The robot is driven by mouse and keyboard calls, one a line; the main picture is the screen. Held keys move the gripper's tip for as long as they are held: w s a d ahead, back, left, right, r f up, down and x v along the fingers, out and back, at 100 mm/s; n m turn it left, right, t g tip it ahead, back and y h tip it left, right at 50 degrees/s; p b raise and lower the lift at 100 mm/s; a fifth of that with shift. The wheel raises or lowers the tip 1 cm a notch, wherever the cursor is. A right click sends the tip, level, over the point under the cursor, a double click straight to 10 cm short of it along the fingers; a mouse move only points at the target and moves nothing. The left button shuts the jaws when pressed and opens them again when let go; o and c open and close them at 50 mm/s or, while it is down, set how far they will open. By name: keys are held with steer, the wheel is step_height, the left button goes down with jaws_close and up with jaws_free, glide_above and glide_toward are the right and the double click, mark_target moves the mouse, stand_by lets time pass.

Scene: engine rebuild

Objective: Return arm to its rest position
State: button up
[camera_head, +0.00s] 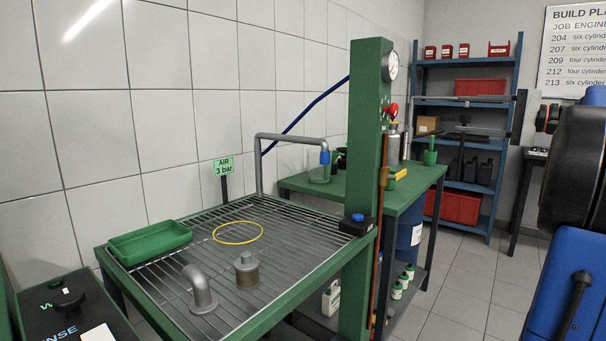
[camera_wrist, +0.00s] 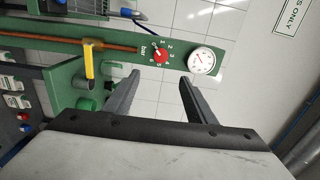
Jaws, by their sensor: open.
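My gripper (camera_wrist: 158,78) is open and empty, its two dark fingers spread apart with nothing between them in the wrist view. In the head view, my gripper (camera_head: 450,116) points left in front of the blue shelf. My arm fills the right edge there. In the wrist view, the green post with a red knob (camera_wrist: 160,55) and a white round gauge (camera_wrist: 202,61) lies beyond the fingertips, with no contact visible.
A green wash table (camera_head: 332,272) carries a green tray (camera_head: 150,241), a yellow ring (camera_head: 238,233) and a metal cylindrical part (camera_head: 247,270). The green post (camera_head: 368,190) stands at its right corner. Blue shelves (camera_head: 479,184) stand behind. Floor (camera_head: 470,290) is clear at right.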

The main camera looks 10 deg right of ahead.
steer(key=s+a+f+n+g+h, duration=0.15)
steer(key=a+f+g, duration=0.25)
steer(key=a+f, duration=0.75)
steer(key=s+a+f+n+g+h, duration=0.1)
steer(key=s+a+f+g+h, duration=0.15)
steer(key=a+f, duration=0.85)
steer(key=s+a+f+n+g+h, duration=0.1)
steer(key=s+a+f+n+h, duration=0.2)
steer(key=s+f, duration=0.7)
steer(key=s+a+f+n+g+h, duration=0.2)
steer(key=s+a+f+n+h, duration=0.2)
steer(key=s+f, duration=0.6)
steer(key=shift+s+a+f+n, duration=0.4)
steer(key=shift+a+f, duration=0.1)
steer(key=shift+f, duration=0.1)
